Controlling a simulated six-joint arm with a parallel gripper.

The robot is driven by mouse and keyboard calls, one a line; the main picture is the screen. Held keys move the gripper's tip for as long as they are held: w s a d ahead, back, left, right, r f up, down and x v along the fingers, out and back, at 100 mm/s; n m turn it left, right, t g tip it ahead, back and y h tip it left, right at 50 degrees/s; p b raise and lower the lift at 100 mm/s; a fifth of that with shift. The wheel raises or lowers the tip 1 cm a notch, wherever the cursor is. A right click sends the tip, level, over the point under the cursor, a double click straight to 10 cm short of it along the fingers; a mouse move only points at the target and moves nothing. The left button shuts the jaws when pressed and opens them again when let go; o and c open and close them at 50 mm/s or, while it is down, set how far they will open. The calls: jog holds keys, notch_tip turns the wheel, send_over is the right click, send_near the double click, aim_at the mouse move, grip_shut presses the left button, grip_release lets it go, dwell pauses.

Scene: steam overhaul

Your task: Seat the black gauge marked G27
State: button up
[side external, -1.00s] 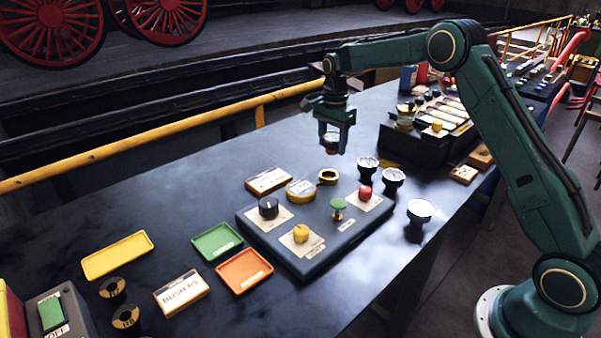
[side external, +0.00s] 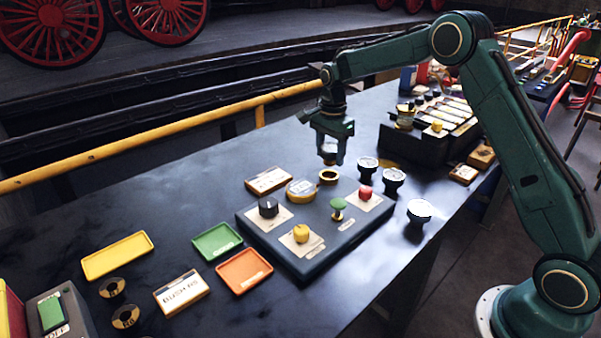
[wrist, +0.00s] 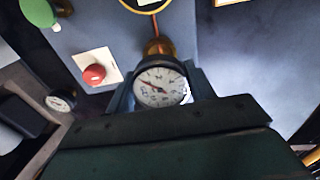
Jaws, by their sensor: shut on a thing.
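My gripper (side external: 330,152) is shut on a gauge (wrist: 160,88), which has a white dial and a dark rim. In the wrist view the dial sits between the two fingers, with a brass-coloured part (wrist: 158,46) just beyond it. No G27 mark can be read.
A grey panel (side external: 262,238) with red, green, yellow and black knobs lies in front. Dark gauges (side external: 368,164), (side external: 393,178) and (side external: 419,211) stand to the right. The bench behind left is clear.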

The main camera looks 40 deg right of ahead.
jog(key=shift+f, duration=1.15)
jog(key=shift+f, duration=1.3)
dwell(1.9)
jog(key=o, duration=1.5)
jog(key=shift+c, duration=0.2)
jog(key=shift+r, duration=0.15)
jog(key=shift+r, duration=3.2)
